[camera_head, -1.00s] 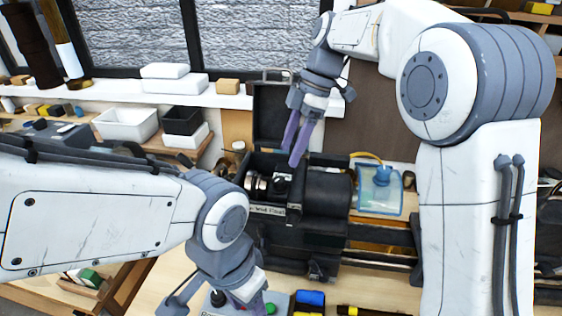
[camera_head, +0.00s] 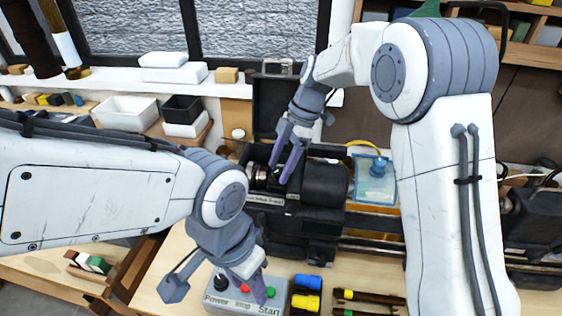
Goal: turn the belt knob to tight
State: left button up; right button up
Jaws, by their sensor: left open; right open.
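A dark machine with a headstock (camera_head: 322,185) stands in the middle of the bench, with its black cover (camera_head: 277,100) raised behind it. I cannot make out the belt knob; it may be hidden behind my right gripper. My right gripper (camera_head: 283,165) is open and empty, pointing down over the left part of the headstock. From this view I cannot tell whether it touches anything.
A clear blue-tinted guard (camera_head: 375,185) stands right of the headstock. White and black bins (camera_head: 126,112) stand at the back left. Bare bench shows left of the control box.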

jog(key=shift+c, duration=0.4)
grip_shut()
